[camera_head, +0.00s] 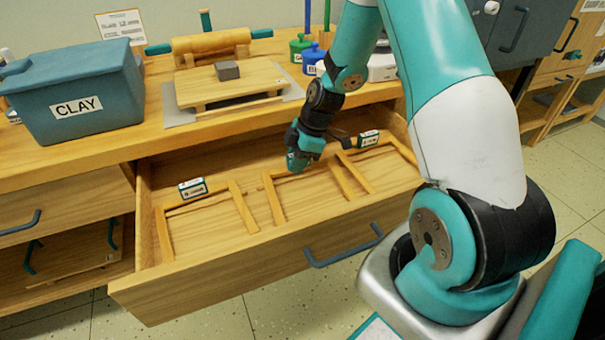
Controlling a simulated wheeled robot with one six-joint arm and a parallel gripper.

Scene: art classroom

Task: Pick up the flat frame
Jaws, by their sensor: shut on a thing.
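Wooden frames lie in the open drawer (215,250). The middle frame (274,199) is a flat, light wooden frame with thin bars. My gripper (297,167) reaches down from above at the back edge of this middle frame and is shut on it. The gripper hides that part of the edge and most of a small label there. The left frame (240,207) has a white and green label block (192,188) at its back. The right frame (404,151) has a similar label block (368,138). The label words are too small to read surely.
The counter (60,153) above the drawer holds a blue-grey CLAY bin (75,90), a rolling pin (211,41), a wooden board (230,84) with a grey block (227,70), and small pots (300,47). The drawer front with its handle (345,250) stands between my base and the frames.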

